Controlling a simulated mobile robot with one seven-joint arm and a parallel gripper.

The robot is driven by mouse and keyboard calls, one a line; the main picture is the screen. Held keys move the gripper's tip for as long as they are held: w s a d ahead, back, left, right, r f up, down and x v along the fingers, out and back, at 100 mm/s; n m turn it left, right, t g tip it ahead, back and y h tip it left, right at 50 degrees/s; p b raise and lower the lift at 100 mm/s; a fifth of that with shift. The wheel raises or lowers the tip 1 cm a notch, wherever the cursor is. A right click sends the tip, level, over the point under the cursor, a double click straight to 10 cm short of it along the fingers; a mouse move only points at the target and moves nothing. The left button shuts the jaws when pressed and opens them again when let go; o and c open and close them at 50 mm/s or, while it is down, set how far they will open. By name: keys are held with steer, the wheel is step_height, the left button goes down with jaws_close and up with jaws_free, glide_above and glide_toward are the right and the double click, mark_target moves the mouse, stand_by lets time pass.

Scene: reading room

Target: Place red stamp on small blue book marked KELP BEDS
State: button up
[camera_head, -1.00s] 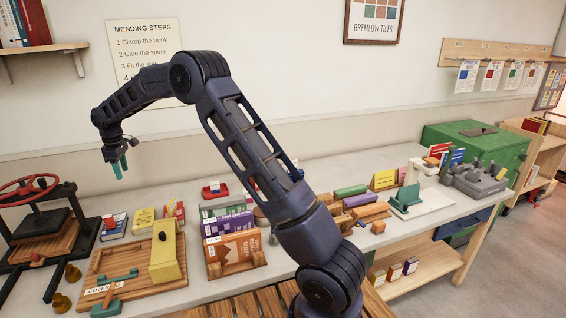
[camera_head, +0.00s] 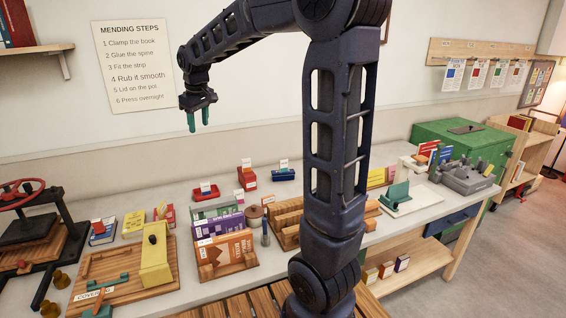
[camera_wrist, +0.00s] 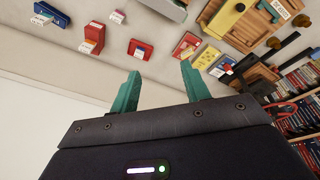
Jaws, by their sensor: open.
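My gripper (camera_head: 200,118) is open and empty, high above the back of the bench near the wall. Its two green fingers stand apart in the wrist view (camera_wrist: 160,82), with nothing between them. A small blue book (camera_head: 103,238) lies on the bench at the left, with a red patch or item on it; its title is too small to read. It also shows in the wrist view (camera_wrist: 219,62). A red block with a white card (camera_head: 247,178) and a low red tray (camera_head: 206,193) stand on the bench below and right of my gripper. I cannot tell which red thing is the stamp.
A yellow book (camera_head: 133,224) and a red book (camera_head: 168,216) lie beside the blue one. A blue tray (camera_head: 283,175) stands at the back. The press (camera_head: 32,232) is at the far left, and a wooden board (camera_head: 130,272) and book rack (camera_head: 228,267) fill the front.

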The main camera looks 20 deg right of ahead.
steer(key=s+d+f+m, duration=0.2)
steer(key=s+d, duration=0.4)
steer(key=s, duration=0.3)
steer(key=s+d+f+m+t, duration=0.1)
steer(key=s+d+f+m, duration=0.1)
steer(key=s+d, duration=0.4)
steer(key=s+d+f+m+t, duration=0.1)
steer(key=s+d+m, duration=0.3)
steer(key=s, duration=0.8)
steer(key=d, duration=0.2)
steer(key=shift+s+d+f, duration=0.3)
steer(key=shift+s+f, duration=0.05)
steer(key=shift+f, duration=0.05)
